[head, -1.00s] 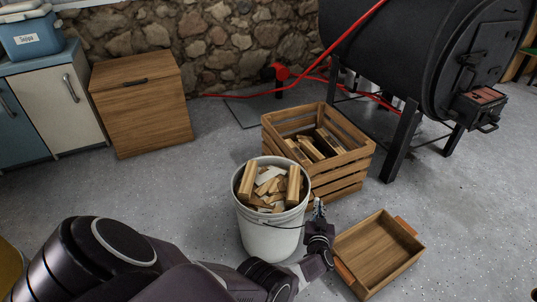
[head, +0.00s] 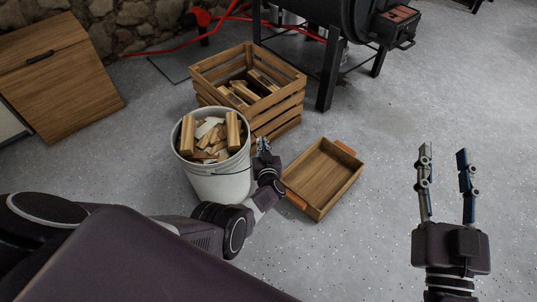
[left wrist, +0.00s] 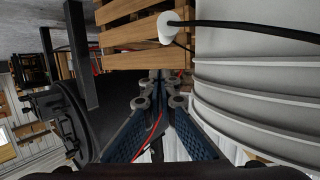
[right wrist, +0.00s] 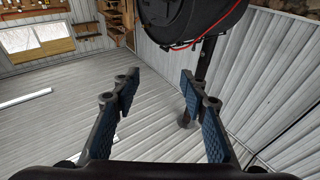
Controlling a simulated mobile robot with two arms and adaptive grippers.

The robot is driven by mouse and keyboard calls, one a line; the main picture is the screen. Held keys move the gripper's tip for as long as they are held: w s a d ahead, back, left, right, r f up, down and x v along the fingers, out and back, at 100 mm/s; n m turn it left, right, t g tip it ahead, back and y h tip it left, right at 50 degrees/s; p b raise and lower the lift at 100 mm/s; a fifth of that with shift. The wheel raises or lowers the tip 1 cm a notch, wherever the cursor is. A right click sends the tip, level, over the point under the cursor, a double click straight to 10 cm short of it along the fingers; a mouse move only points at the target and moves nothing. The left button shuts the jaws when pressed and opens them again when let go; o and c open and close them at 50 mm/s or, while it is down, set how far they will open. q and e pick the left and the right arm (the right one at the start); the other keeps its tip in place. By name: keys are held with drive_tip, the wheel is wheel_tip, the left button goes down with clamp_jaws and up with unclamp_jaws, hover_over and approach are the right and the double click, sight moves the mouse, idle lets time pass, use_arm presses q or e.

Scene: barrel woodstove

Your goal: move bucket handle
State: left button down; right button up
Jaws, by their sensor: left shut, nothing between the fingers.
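The white bucket (head: 222,185) stands upright on the floor, filled with wood pieces. My left gripper (head: 264,147) is beside the bucket's right rim in the head view. In the left wrist view the left gripper's fingers (left wrist: 157,88) are shut with nothing between them, next to the ribbed bucket wall (left wrist: 245,85). The black bucket handle (left wrist: 245,27) runs right from a white pivot knob (left wrist: 168,27), apart from the fingertips. My right gripper (head: 446,170) is open and empty above bare floor, far right of the bucket; its fingers also show apart in the right wrist view (right wrist: 160,90).
A slatted wooden crate (head: 285,118) with wood pieces stands close behind the bucket. A shallow wooden tray (head: 325,180) lies to the right of my left gripper. The black stove's leg (head: 328,80) is behind them. The floor around the right gripper is clear.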

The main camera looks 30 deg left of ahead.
drive_tip(key=s+d+f+g+h+p, duration=0.1)
drive_tip(key=s+d+f+g+p, duration=0.1)
drive_tip(key=f+g, duration=0.45)
drive_tip(key=s+d+f+g+h+p, duration=0.1)
drive_tip(key=s+d+f+g+h, duration=0.15)
drive_tip(key=f, duration=0.75)
use_arm(q)
drive_tip(key=r+p+v, duration=0.1)
drive_tip(key=p+v, duration=0.4)
drive_tip(key=v, duration=0.5)
drive_tip(key=shift+w+d+r, duration=0.2)
drive_tip(key=shift+d, duration=0.1)
use_arm(e)
drive_tip(key=s+d+f+g, duration=0.2)
drive_tip(key=s+f+g, duration=0.1)
drive_tip(key=s, duration=0.4)
drive_tip(key=s+d+f+g+h, duration=0.1)
drive_tip(key=s+d+f+g, duration=0.1)
drive_tip(key=s, duration=0.5)
drive_tip(key=f+g, duration=0.1)
drive_tip(key=g, duration=0.1)
drive_tip(key=shift+f+m+g, duration=0.3)
drive_tip(key=shift+f+m, duration=0.1)
use_arm(q)
drive_tip(key=shift+w, duration=0.1)
use_arm(e)
drive_tip(key=shift+d, duration=0.1)
